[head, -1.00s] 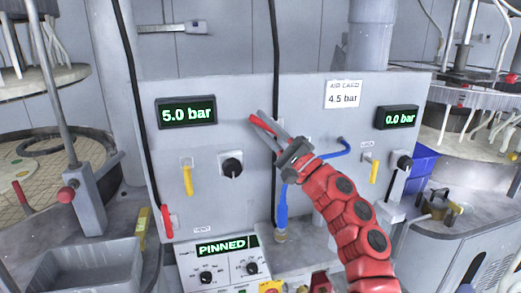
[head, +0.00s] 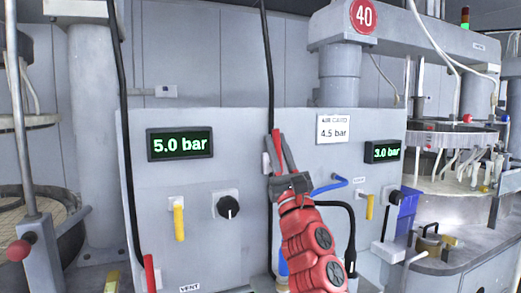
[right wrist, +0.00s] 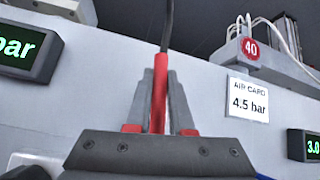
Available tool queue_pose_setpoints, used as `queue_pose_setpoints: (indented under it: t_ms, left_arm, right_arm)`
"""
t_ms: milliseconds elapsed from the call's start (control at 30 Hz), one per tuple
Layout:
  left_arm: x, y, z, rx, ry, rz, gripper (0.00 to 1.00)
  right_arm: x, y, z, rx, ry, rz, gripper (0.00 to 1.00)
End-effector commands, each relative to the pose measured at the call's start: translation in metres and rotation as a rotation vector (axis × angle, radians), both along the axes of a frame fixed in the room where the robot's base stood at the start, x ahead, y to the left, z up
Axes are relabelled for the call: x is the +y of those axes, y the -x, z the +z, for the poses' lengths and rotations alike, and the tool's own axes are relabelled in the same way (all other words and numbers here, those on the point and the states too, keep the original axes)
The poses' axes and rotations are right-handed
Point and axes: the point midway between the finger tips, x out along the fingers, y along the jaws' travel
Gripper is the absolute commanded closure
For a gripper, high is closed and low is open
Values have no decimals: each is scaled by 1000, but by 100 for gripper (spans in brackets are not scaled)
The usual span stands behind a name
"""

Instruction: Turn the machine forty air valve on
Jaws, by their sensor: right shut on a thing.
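A red lever (head: 276,147), which looks like the air valve's handle, stands nearly upright on the grey panel (head: 180,262). My right gripper (head: 278,160) is shut on it. In the right wrist view the red lever (right wrist: 158,100) shows between the two grey fingers, with a black hose behind its top. The valve body is hidden behind the gripper. The right display (head: 383,151) reads 3.0 bar, the left display (head: 180,144) reads 5.0 bar. The air card (head: 332,129) says 4.5 bar. My left gripper is not in view.
Yellow handles (head: 179,220) and black knobs (head: 228,207) sit on the panel to both sides. A red "40" sign (head: 363,14) marks the machine behind. Another red handle (head: 150,272) is at lower left.

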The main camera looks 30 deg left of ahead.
Motion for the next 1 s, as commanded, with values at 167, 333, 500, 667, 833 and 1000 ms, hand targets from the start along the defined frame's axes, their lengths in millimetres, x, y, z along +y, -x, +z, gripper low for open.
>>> queue_pose_setpoints:
  t_ms: [167,333,500,667,833,1000]
  left_arm:
    - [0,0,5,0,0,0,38]
    - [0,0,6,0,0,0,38]
    - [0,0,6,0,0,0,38]
    - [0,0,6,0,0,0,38]
    - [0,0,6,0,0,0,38]
    - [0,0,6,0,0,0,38]
  right_arm:
    - [-6,-2,0,56,-48,3,100]
    - [-9,-3,-1,85,-72,2,100]
    - [-10,-4,0,94,-81,1,100]
    - [-11,-4,0,93,-81,0,100]
    - [-11,-4,1,92,-81,-1,78]
    - [-11,-4,0,92,-80,0,49]
